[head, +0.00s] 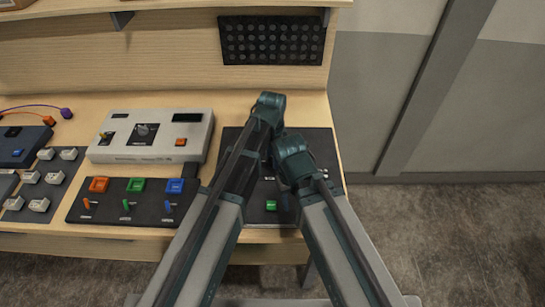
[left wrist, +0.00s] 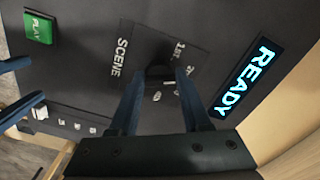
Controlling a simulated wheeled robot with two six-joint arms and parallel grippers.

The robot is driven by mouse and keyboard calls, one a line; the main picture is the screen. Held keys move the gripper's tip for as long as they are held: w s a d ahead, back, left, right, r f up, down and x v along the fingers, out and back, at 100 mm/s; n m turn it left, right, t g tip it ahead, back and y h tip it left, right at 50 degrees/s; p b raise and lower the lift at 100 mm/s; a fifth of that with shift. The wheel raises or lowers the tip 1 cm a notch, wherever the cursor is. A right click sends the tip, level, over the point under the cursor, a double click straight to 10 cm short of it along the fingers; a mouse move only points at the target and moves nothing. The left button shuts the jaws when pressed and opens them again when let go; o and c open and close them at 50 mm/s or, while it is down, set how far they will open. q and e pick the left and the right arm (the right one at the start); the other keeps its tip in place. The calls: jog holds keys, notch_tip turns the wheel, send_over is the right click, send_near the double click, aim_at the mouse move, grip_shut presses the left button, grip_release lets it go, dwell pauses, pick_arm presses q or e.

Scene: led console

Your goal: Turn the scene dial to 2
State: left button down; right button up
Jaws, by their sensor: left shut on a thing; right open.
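The scene dial (left wrist: 155,74) is a small dark knob on a black console panel (left wrist: 85,80). The word SCENE stands beside it, with labels starting 1 and 2 on the other side, partly hidden. My left gripper (left wrist: 159,80) is shut on the dial, a blue finger on each side; where the dial points cannot be told. A lit display (left wrist: 247,80) reads READY. In the head view my left arm hides the dial. My right gripper (head: 284,201) is open and empty, low over the panel near the green PLAY button (head: 271,205), also in the left wrist view (left wrist: 38,28).
Left of the panel are a switch board (head: 150,214) with orange, green and blue parts and a grey box (head: 175,128) with a knob. A black perforated panel (head: 272,41) hangs on the back wall. Open floor (head: 450,230) lies to the right.

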dwell(0.5)
pick_arm(q)
jog(key=shift+c, duration=1.8)
grip_release()
jog(key=shift+r, duration=0.1)
notch_tip(320, 180, up, 14)
jog(key=p, duration=1.4)
pick_arm(e)
notch_tip(320, 180, up, 14)
pick_arm(q)
jog(key=shift+f, duration=0.2)
pick_arm(e)
jog(key=shift+f, duration=0.15)
pick_arm(q)
jog(key=shift+a, duration=0.1)
